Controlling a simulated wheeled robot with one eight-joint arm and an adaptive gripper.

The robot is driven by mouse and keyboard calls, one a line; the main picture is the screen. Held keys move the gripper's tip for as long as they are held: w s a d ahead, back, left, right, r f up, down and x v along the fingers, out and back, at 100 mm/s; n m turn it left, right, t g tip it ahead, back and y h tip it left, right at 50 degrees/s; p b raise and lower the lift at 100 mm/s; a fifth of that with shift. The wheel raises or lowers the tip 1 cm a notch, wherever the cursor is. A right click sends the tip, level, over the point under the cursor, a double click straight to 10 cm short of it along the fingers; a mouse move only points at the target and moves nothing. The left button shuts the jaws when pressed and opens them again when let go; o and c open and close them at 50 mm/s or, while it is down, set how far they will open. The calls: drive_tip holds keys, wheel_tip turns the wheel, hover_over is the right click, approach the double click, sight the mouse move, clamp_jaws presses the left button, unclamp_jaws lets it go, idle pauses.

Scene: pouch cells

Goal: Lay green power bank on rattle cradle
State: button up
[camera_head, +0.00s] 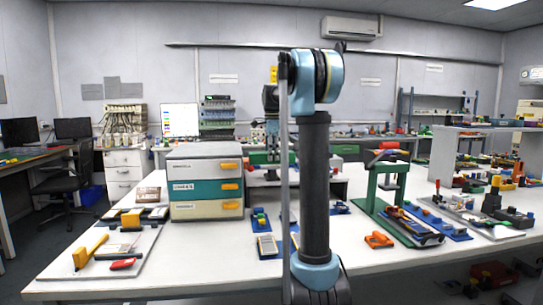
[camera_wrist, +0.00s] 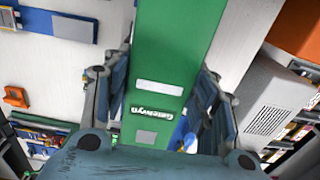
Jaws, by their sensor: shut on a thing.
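A green slab with white "Gatewyn" lettering, the green power bank (camera_wrist: 178,50), fills the middle of the wrist view and runs out of its top edge. My gripper (camera_wrist: 153,78) has a finger on each side of it and is shut on it. In the head view my own arm stands in front of the bench's middle, and I cannot make out the gripper or the power bank clearly. I cannot tell which thing is the rattle cradle; several blue-based items lie on the bench, one of them a blue tray (camera_wrist: 58,22) at the wrist view's upper left.
A drawer cabinet (camera_head: 206,150) stands left of my arm. A green press stand (camera_head: 371,190) and an orange part (camera_head: 379,239) are to the right. A grey board (camera_head: 70,263) with yellow and red items lies at the left. The front bench strip (camera_head: 200,270) is bare.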

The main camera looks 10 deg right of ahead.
drive_tip(key=shift+f, duration=0.6)
drive_tip(key=o, duration=1.4)
drive_tip(key=shift+r, duration=0.1)
wheel_tip(320, 180, up, 12)
drive_tip(key=shift+f, duration=0.15)
